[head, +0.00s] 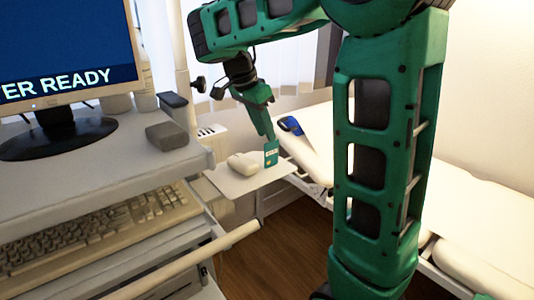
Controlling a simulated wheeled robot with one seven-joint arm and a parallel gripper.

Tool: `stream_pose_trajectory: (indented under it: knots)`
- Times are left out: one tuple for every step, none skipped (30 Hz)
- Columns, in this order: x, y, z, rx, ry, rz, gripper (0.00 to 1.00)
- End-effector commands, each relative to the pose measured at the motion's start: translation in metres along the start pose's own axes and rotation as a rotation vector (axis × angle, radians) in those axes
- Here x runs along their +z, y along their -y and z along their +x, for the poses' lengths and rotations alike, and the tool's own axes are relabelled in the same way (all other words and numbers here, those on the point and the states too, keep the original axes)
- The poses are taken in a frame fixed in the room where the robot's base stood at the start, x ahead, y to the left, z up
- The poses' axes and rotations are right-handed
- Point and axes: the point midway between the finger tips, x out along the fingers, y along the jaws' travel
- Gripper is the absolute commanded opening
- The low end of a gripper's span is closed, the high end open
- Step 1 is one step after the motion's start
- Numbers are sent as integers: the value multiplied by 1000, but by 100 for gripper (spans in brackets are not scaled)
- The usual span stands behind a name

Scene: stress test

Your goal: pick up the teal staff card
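The teal staff card (271,153) hangs upright at the tips of my gripper (269,138) in the head view, with a pale label on its face. My gripper points down and seems shut on the card's upper edge; the fingers are small and seen from one side. The card is over the right part of a small white tray (226,184), beside a white rounded object (243,163). I cannot tell whether the card's lower edge touches the tray.
A monitor (60,45), a grey box (166,135) and a keyboard (100,225) are on the cart at left. A white bed (480,200) with a blue item (291,125) lies at right. My arm hides part of the bed. Wooden floor (270,255) shows between.

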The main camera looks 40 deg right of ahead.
Motion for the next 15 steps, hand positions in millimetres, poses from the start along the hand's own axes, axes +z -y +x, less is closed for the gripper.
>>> stream_pose_trajectory:
  knots:
    - [0,-1,5,1,1,1,27]
    - [0,-1,7,1,1,1,27]
    - [0,-1,9,0,2,-1,27]
    - [0,-1,10,0,2,0,27]
    - [0,-1,11,0,2,0,27]
    - [0,-1,14,1,1,0,27]
    - [0,-1,16,1,1,-1,27]
    - [0,-2,20,1,1,-1,27]
    - [0,-3,25,2,2,0,27]
    - [0,-4,30,3,2,-1,27]
    - [0,-4,34,2,1,0,27]
    - [0,-5,40,2,2,0,27]
    - [0,-5,44,3,2,-1,27]
    - [0,-4,48,2,2,-2,27]
    - [0,-4,52,1,1,0,27]
